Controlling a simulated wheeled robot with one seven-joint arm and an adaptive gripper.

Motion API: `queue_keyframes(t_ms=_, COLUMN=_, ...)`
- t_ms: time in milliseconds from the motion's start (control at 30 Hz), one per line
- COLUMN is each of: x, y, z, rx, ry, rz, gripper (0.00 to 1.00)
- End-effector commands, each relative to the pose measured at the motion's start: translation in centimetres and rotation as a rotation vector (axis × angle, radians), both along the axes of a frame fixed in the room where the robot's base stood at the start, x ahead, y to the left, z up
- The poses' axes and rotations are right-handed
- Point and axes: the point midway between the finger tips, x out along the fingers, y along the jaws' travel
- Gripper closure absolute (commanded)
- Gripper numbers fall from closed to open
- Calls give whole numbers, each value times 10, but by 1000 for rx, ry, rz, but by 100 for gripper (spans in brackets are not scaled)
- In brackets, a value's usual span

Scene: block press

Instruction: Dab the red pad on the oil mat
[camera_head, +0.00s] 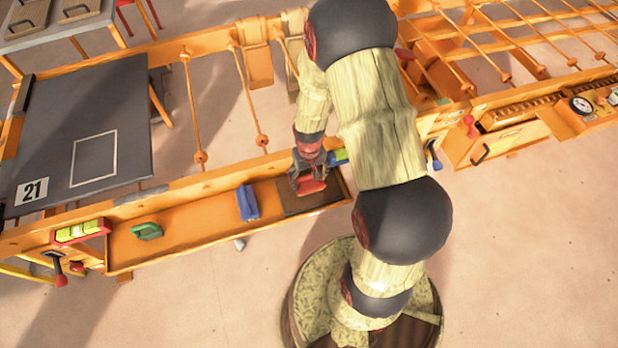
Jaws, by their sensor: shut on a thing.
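My gripper (309,180) points down at the right part of the orange tray and is shut on the red pad (312,187). The dark brown oil mat (318,201) lies flat in the tray below the pad. The pad is over the mat's upper part. I cannot tell whether it touches the mat or hangs just above it. The far edge of the mat is partly hidden by the gripper and pad.
The orange tray (192,228) also holds a blue block (247,203) and a green block (146,231) to the left. A blue and yellow-green thing (338,157) is close behind my gripper. A dark board (95,125) marked 21 with a white outline lies at the left.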

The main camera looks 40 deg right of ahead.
Motion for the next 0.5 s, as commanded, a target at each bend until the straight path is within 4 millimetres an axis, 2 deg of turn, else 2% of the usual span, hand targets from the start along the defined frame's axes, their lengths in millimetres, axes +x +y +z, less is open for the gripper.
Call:
queue_keyframes(t_ms=333, x=-1, y=0, z=-1, rx=1, ry=2, rz=0, gripper=47)
queue_keyframes(t_ms=500, x=-1, y=0, z=8, rx=1, ry=2, rz=0, gripper=47)
